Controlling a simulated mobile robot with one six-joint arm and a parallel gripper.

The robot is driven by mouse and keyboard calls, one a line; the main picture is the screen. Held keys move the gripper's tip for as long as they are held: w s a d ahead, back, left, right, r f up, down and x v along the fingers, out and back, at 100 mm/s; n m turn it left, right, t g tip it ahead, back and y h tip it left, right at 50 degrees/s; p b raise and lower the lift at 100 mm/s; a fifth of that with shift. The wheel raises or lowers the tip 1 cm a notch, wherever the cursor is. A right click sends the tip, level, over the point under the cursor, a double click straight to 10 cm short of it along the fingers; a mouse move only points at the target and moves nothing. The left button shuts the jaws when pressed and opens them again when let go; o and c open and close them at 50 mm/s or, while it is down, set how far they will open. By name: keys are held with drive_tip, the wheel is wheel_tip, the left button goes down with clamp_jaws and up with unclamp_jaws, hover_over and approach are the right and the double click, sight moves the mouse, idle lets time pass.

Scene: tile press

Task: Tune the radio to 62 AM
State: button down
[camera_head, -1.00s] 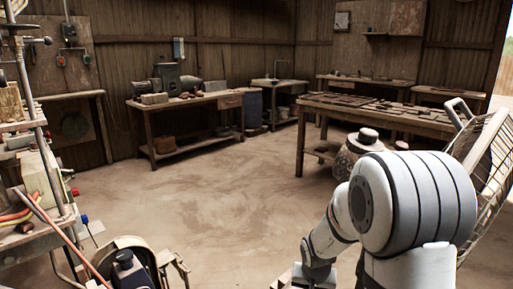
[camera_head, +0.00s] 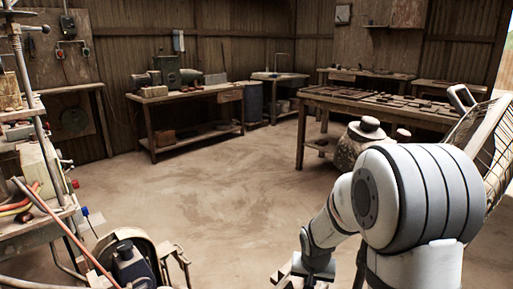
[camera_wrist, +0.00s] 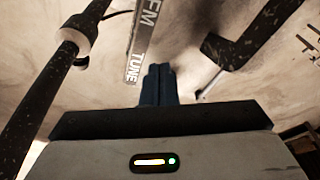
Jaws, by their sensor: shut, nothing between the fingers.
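In the wrist view, my gripper (camera_wrist: 159,72) shows as two dark fingers side by side, closed with nothing between them. A pale strip (camera_wrist: 140,42) lettered FM and TUNE runs just left of and above the fingertips. I cannot tell whether the fingers touch it. A black rod with a white collar (camera_wrist: 76,40) slants along the left, and a dark angled bar (camera_wrist: 255,42) is at the upper right. The radio as a whole, its dial and its reading cannot be made out. In the head view my white arm reaches down at the lower right, and the fingers are not clear.
Bare floor (camera_head: 215,200) fills the middle. A long table (camera_head: 400,112) with flat dark pieces and a clay pot (camera_head: 366,138) are at the right. A workbench (camera_head: 190,95) with a green machine stands at the back.

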idle(0.3)
drive_tip(key=shift+s+a+r, duration=0.1)
drive_tip(key=shift+s+a, duration=0.05)
drive_tip(key=shift+s, duration=0.2)
wheel_tip(320, 180, up, 6)
drive_tip(key=p, duration=0.4)
drive_tip(key=shift+s, duration=0.15)
